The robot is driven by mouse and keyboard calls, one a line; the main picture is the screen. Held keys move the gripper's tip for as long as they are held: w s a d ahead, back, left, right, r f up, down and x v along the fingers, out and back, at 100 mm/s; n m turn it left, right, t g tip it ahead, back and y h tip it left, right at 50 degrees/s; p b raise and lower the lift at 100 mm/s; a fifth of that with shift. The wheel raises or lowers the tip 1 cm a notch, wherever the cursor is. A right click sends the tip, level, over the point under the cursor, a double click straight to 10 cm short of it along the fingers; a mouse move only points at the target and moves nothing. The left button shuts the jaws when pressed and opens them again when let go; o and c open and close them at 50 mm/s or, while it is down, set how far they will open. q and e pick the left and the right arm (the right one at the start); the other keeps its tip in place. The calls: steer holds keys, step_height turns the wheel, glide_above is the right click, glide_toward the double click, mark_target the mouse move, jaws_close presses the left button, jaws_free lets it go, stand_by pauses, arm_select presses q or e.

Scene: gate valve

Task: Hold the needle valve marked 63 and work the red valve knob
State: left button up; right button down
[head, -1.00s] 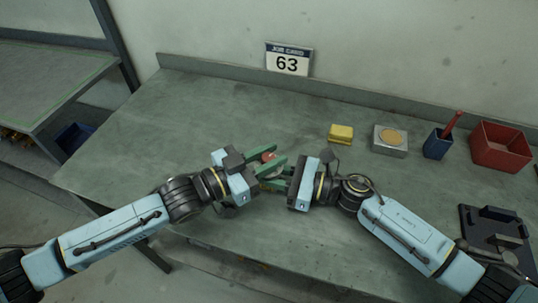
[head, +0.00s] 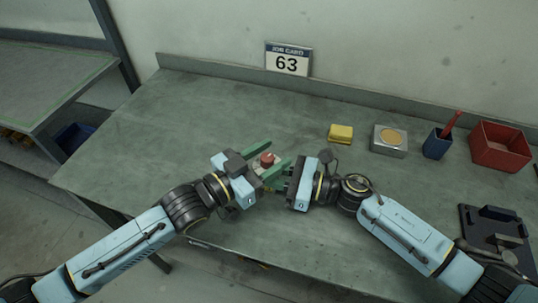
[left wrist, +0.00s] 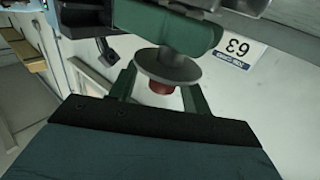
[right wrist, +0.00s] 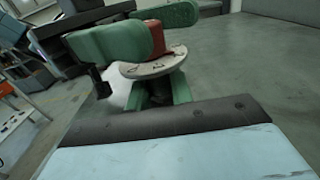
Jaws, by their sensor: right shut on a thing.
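The red valve knob (head: 267,160) sits on a pale round disc, clearest in the right wrist view (right wrist: 155,66). My left gripper (head: 268,157) is open, with its green fingers on either side of the knob; the left wrist view shows a gap beside the knob (left wrist: 160,88). My right gripper (head: 278,183) is shut on the needle valve below the disc. The valve's body (right wrist: 158,92) is mostly hidden between the right fingers. The valve is held above the bench, disc and knob upward. I cannot read a number on it.
The job card (head: 288,60) at the wall reads 63. A yellow block (head: 341,133), a grey box with a tan disc (head: 389,141), a blue cup (head: 437,145), a red bin (head: 500,147) and a dark fixture (head: 494,232) stand to the right. The bench's left side is clear.

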arm_select(q)
steer(key=v, duration=1.2)
arm_select(e)
steer(key=c, duration=1.1)
jaws_free()
steer(key=shift+c, duration=0.2)
